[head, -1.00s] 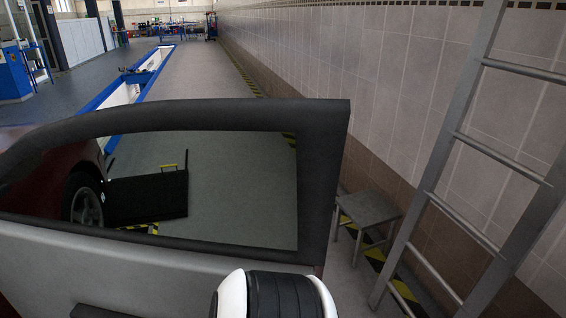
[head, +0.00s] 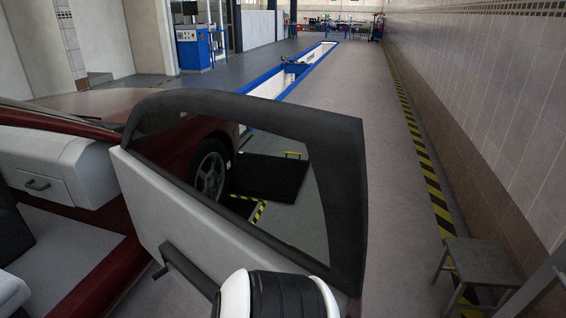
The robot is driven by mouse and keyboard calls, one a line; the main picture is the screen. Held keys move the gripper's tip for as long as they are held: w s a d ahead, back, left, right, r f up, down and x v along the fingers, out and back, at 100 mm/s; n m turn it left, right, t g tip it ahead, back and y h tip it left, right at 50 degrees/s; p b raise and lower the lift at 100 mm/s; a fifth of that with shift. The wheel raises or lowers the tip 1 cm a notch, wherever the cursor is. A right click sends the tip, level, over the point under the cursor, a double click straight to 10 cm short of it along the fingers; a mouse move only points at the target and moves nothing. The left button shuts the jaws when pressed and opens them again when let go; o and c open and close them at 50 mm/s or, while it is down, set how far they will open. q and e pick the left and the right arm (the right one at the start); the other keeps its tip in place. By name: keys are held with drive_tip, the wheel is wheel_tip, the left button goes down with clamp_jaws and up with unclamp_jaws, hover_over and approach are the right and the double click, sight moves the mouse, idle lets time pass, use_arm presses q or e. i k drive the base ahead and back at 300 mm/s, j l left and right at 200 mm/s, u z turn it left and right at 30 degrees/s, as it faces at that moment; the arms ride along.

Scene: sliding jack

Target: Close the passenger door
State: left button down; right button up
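The passenger door (head: 200,215) of the red car (head: 110,103) stands open in the middle of the head view. I see its pale inner panel, its dark window frame and a dark inner handle (head: 186,268). The door opening and the car's interior show at the left. A white and black rounded part of my own arm is at the bottom centre, in front of the door's lower edge. Whether it touches the door cannot be told. Neither gripper shows in the view.
A grey stool (head: 477,270) stands at the lower right by the tiled wall, with part of a ladder beside it. A blue-edged pit (head: 272,84) runs along the floor behind. The floor right of the door is clear.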

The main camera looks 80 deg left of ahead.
sight(203, 243)
drive_tip(key=i+u, duration=0.1)
drive_tip(key=u, duration=0.35)
drive_tip(key=i+u, duration=0.15)
drive_tip(key=u, duration=0.25)
drive_tip(key=i+u, duration=0.1)
drive_tip(key=u, duration=0.35)
drive_tip(key=i+l+u, duration=0.1)
drive_tip(key=u, duration=0.3)
drive_tip(key=l+u, duration=0.15)
drive_tip(key=u, duration=0.3)
drive_tip(key=i+l+u, duration=0.1)
drive_tip(key=u, duration=0.3)
